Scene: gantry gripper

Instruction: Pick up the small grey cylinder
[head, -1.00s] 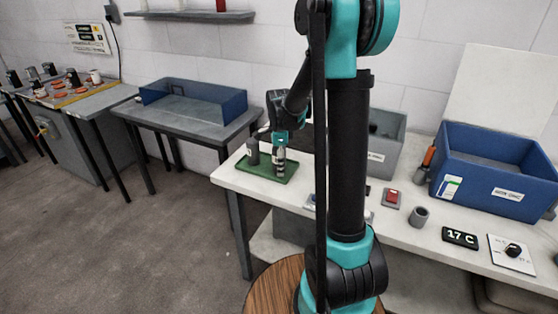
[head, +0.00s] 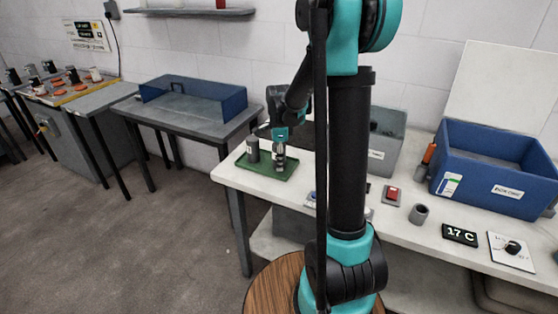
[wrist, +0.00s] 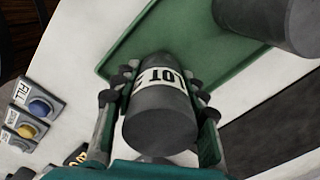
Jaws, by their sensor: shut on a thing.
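A small grey cylinder (wrist: 160,112) with a white "LOT" label is between the fingers of my gripper (wrist: 158,100) in the wrist view. The fingers are shut on it from both sides. In the head view my gripper (head: 280,150) points down over the right part of a green tray (head: 262,171); the cylinder shows only partly there. The tray also shows behind the cylinder in the wrist view (wrist: 165,37). I cannot tell whether the cylinder still touches the tray.
A wider dark grey cylinder (head: 253,150) stands on the tray left of my gripper. The white bench (head: 238,177) also holds a grey bin (head: 388,152), a red button (head: 391,194), a grey cup (head: 419,213) and a blue crate (head: 490,180). A blue-walled table stands left.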

